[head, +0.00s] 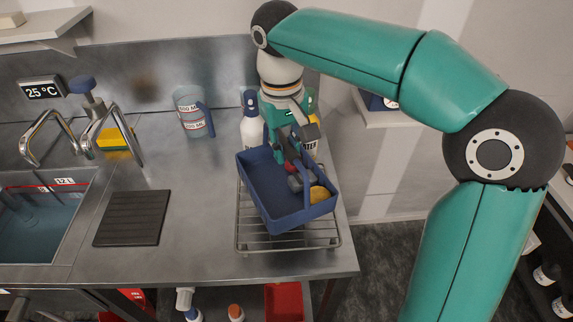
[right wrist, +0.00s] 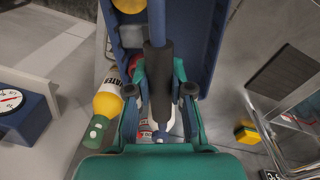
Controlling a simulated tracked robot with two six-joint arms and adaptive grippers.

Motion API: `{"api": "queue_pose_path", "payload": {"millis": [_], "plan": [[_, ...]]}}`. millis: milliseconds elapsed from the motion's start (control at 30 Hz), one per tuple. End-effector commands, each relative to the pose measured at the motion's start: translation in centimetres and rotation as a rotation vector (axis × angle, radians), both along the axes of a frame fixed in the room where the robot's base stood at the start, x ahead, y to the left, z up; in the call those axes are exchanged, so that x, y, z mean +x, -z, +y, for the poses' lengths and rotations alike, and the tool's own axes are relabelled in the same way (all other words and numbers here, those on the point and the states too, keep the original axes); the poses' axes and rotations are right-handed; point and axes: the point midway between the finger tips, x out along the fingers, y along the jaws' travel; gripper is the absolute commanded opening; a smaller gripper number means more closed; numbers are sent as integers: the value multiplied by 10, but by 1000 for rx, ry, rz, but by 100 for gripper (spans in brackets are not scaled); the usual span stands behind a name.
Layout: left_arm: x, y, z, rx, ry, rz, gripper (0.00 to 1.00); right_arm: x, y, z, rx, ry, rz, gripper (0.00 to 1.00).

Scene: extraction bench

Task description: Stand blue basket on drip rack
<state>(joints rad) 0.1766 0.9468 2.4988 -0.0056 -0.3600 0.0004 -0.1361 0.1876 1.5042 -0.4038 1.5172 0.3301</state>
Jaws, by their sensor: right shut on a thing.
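The blue basket (head: 268,193) is over the wire drip rack (head: 246,241) on the steel bench in the head view. It looks roughly level but turned at an angle to the rack. I cannot tell whether its base touches the wires. A yellow-orange thing and a grey thing lie inside it. My right gripper (head: 295,148) comes from above and is shut on the basket's handle. In the right wrist view, my right gripper (right wrist: 159,92) closes around the dark grip of the handle, with the blue basket (right wrist: 207,30) behind. My left gripper is out of view.
A sink (head: 40,220) with chrome taps is at left, with a dark ribbed mat (head: 132,218) beside it. A measuring jug (head: 192,112) stands at the back. Bottles, including a white one (head: 251,128), stand close behind the basket. The bench's right edge is near the rack.

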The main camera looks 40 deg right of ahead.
Motion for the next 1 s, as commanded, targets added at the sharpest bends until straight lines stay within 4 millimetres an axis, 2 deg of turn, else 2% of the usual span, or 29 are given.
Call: {"api": "queue_pose_path", "payload": {"millis": [167, 400, 633, 667, 767, 800, 1000], "plan": [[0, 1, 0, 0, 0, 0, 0, -1, 12, -1, -1, 1, 1, 0], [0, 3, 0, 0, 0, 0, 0, -1, 41, -1, 0, 2, 1, 0], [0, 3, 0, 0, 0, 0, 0, 0, 42, -1, 0, 2, -1, 0], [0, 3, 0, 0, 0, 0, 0, 0, 43, 0, 0, 2, 0, 26], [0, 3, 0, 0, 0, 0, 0, 0, 43, -1, 0, 2, 0, 42], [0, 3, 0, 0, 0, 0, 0, 0, 43, -1, 0, 2, 0, 46], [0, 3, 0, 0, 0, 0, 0, 0, 42, -1, 0, 1, 0, 46]]}}
